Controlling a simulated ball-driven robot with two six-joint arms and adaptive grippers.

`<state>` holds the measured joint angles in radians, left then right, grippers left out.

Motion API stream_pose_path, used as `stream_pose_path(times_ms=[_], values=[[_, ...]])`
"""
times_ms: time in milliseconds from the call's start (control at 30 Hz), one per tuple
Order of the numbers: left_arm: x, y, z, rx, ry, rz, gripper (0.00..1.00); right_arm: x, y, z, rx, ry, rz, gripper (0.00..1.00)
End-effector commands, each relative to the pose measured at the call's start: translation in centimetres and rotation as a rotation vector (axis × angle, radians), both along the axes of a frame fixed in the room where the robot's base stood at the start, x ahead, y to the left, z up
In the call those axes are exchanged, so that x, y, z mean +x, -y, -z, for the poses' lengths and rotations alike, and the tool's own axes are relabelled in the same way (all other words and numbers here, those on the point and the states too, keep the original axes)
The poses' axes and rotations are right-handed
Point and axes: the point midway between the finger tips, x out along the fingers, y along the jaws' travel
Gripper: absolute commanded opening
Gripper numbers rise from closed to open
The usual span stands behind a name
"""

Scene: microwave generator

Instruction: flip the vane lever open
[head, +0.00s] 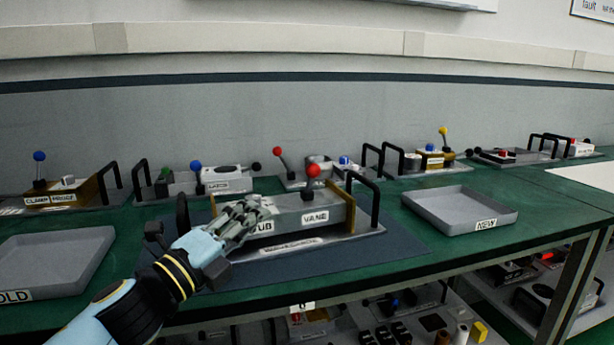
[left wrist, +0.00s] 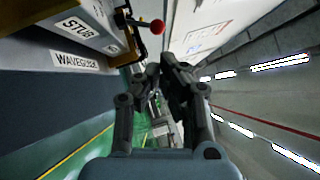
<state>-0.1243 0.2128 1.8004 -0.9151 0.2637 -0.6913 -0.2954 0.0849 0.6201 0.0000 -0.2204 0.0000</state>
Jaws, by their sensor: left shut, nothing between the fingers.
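The waveguide unit (head: 290,243) is a grey box with tan end plates and labels reading STUB, partly hidden, and VANE. A lever with a red ball knob (head: 313,171) stands up above the VANE label; I take it as the vane lever. The red ball also shows near the top of the left wrist view (left wrist: 157,26). My left gripper (head: 265,208) is shut and empty, in front of the box's left part, left of and below the red ball. It covers part of the STUB label. My right gripper is not in view.
Black handles flank the unit, one at right (head: 364,198). A grey OLD tray (head: 62,240) is at left and a NEW tray (head: 440,220) at right. Several units with coloured levers line the back. Green table is bare between mat and NEW tray.

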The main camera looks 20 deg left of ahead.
Motion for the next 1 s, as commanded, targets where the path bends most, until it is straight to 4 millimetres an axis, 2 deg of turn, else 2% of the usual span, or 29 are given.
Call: stream_pose_path(times_ms=[100, 267, 500, 567, 800, 1000], values=[[0.0, 0.0, 0.0, -0.001, 0.0, 0.0, 0.0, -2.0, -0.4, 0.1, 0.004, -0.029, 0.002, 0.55], [0.9, 0.2, -0.3, -0.003, 0.001, -0.001, 0.0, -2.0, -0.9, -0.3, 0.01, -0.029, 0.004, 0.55], [5.1, 1.5, -1.5, -0.004, 0.002, 0.0, 0.0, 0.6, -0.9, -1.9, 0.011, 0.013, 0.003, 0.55], [6.4, 1.9, -1.6, -0.004, 0.001, -0.001, 0.0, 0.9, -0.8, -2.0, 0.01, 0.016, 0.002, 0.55], [10.7, 3.2, -2.3, -0.002, 0.001, 0.0, 0.0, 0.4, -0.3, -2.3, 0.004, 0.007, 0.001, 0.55], [12.7, 3.8, -2.5, -0.002, -0.001, 0.0, 0.0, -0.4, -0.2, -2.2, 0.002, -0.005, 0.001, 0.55]])
